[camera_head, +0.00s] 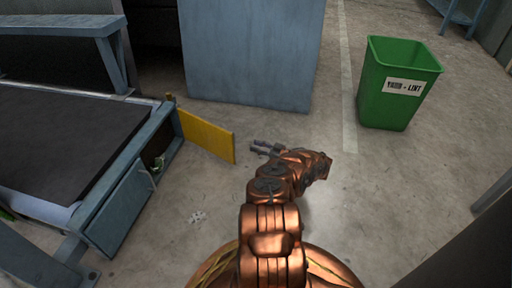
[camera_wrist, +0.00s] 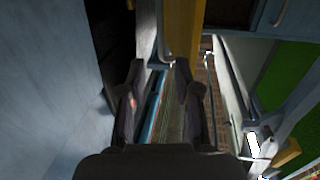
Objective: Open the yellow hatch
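The yellow hatch (camera_head: 207,136) stands swung out from the side of the blue-grey conveyor frame, with an opening (camera_head: 163,158) beside it. My gripper (camera_head: 256,147) is just right of the hatch's free end, with a small gap in the picture. In the wrist view a yellow upright strip (camera_wrist: 184,28), apparently the hatch, is beyond the fingertips. My gripper's two fingers (camera_wrist: 159,72) are spread there with nothing between them. I cannot tell its exact distance from the hatch.
A black conveyor belt (camera_head: 60,140) fills the left. A blue-grey cabinet (camera_head: 250,55) stands behind the hatch. A green bin (camera_head: 390,95) is at the right. Paper scraps (camera_head: 197,216) lie on the floor. The concrete floor at right is mostly clear.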

